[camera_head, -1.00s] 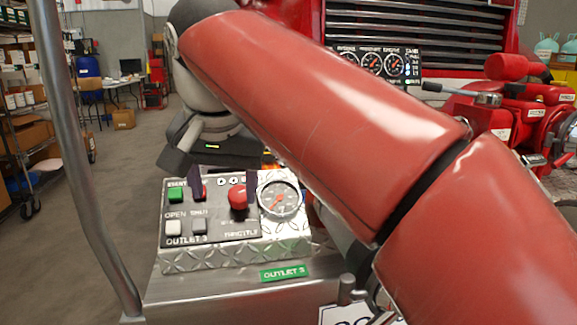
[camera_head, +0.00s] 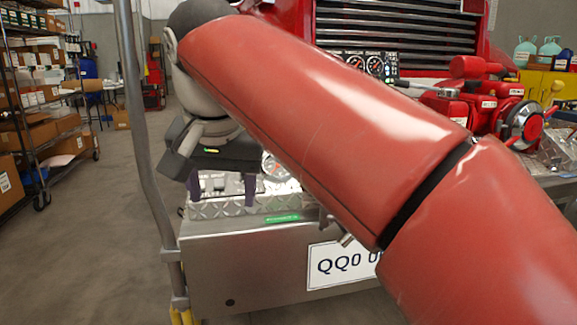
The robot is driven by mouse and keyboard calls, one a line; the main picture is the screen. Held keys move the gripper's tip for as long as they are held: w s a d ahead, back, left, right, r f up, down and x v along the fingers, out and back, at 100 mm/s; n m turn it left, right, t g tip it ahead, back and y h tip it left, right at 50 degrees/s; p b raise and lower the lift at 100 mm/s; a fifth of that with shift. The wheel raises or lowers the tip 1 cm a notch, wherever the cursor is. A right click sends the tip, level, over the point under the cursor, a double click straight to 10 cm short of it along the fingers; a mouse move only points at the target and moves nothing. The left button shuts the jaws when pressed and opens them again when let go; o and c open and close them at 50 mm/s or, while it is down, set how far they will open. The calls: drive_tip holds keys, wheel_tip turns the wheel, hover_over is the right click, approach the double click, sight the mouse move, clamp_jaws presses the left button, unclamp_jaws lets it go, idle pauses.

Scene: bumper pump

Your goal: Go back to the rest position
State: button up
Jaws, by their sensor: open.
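My red arm crosses the view from the lower right to the upper left. My gripper (camera_head: 222,188) hangs at its far end, left of centre, pointing down. Its two dark fingers are apart with nothing between them. The gripper hides most of the buttons. The round gauge (camera_head: 275,168) on the box is partly hidden by my arm. I cannot tell whether the fingers touch the box.
The steel bumper (camera_head: 235,265) with a white number plate (camera_head: 342,264) is ahead, partly behind my arm. A grey upright pole (camera_head: 150,150) stands close on the left. Shelves with boxes (camera_head: 30,120) line the far left. The floor (camera_head: 95,240) between is clear. Red equipment (camera_head: 475,105) sits right.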

drive_tip(key=d+f, duration=0.4)
drive_tip(key=d, duration=0.5)
drive_tip(key=s+d+f, duration=0.5)
drive_tip(key=d+f, duration=0.3)
drive_tip(key=f, duration=0.2)
drive_tip(key=s+d+f+t+h, duration=0.1)
drive_tip(key=s+d+f, duration=0.5)
drive_tip(key=f, duration=0.5)
drive_tip(key=shift+d, duration=0.9)
drive_tip(key=shift+s+f, duration=0.1)
idle(1.2)
